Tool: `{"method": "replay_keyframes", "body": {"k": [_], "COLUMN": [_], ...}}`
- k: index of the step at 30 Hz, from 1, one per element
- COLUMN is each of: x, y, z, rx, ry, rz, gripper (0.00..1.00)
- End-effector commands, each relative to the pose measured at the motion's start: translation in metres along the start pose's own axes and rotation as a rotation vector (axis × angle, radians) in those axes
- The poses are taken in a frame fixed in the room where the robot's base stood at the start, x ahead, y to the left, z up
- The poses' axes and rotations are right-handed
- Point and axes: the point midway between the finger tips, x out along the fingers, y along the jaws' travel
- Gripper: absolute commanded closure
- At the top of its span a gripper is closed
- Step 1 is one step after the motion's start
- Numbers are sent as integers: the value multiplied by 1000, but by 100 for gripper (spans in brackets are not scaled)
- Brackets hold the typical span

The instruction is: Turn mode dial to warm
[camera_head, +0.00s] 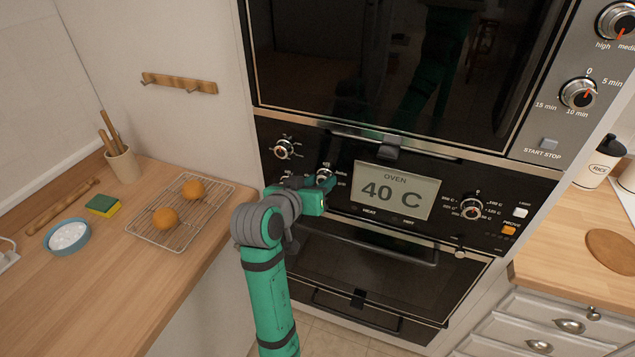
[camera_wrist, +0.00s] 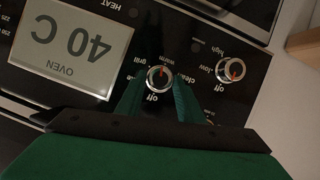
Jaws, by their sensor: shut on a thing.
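The mode dial (camera_wrist: 159,78) is a round silver knob with a red mark on the black oven panel. In the upside-down wrist view, "off", "warm" and "grill" labels surround it. The red mark lies on its upper side in that view, toward the "warm" lettering; its exact alignment is too small to tell. My gripper (camera_wrist: 158,84) has one green finger on each side of the dial and is shut on it. In the head view, my gripper (camera_head: 326,182) is at the panel just left of the display, partly covering the dial (camera_head: 325,171).
A second knob (camera_head: 285,148) sits left of the dial, with the temperature knob (camera_head: 471,208) farther right. The display (camera_head: 395,190) reads 40 C. An oven handle (camera_head: 370,243) runs below. The left counter holds a rack (camera_head: 207,223) with two oranges.

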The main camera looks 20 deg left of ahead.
Motion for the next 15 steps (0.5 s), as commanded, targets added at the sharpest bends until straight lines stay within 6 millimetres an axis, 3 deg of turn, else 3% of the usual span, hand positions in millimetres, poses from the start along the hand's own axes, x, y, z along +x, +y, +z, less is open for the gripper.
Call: {"method": "replay_keyframes", "body": {"k": [15], "x": [1], "y": [3], "z": [1], "rx": [205], "ry": [-2], "rz": [-84], "gripper": [88]}}
